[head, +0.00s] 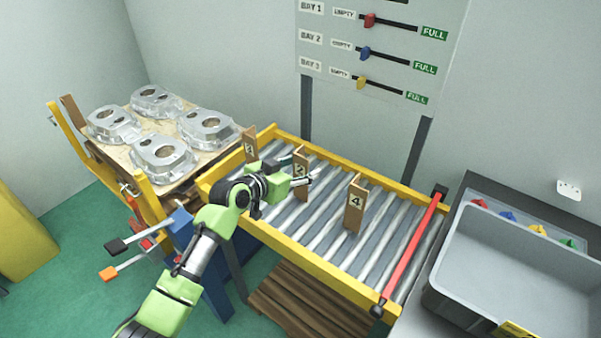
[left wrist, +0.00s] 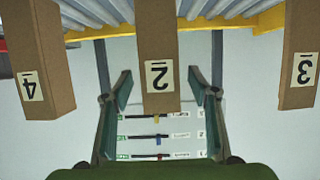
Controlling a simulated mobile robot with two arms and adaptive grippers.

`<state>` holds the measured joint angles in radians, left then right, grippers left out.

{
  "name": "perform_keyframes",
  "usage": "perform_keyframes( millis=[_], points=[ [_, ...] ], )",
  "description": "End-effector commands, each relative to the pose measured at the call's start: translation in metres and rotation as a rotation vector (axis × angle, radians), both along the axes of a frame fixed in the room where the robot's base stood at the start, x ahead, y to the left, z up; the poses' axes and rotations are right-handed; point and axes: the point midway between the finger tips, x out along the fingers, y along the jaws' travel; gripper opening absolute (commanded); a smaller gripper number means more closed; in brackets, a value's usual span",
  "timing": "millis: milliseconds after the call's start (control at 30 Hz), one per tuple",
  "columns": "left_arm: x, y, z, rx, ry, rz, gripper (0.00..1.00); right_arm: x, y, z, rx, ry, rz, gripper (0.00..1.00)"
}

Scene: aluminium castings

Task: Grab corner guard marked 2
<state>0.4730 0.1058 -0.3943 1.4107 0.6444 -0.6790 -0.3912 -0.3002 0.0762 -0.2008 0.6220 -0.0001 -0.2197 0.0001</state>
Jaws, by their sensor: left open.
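The corner guard marked 2 (head: 300,160) is a brown upright angle piece standing on the roller conveyor (head: 327,199). My left gripper (head: 299,170) is at this guard, its fingers spread. In the left wrist view, which is upside down, the guard marked 2 (left wrist: 158,52) has its end between the two open fingers (left wrist: 159,77), with a gap on each side. The guard marked 3 (head: 250,146) stands further back left and the guard marked 4 (head: 355,205) nearer right. My right gripper is not in view.
A pallet with several aluminium castings (head: 163,157) is at the left. A red bar (head: 411,250) crosses the conveyor's right end. A grey bin (head: 520,270) stands at the right. A bay board (head: 380,45) is behind the conveyor.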

Motion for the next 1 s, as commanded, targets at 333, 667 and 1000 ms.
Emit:
perform_keyframes(
  millis=[333, 667, 1000],
  points=[
    [0.004, -0.003, -0.002, 0.0, 0.0, 0.001, 0.52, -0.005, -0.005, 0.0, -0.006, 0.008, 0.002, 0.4],
    [0.004, -0.002, -0.002, 0.0, 0.0, 0.001, 0.12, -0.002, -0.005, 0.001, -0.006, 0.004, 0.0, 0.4],
    [0.005, -0.003, 0.009, 0.001, -0.004, 0.0, 0.12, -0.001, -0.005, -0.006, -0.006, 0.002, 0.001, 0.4]
  ],
)
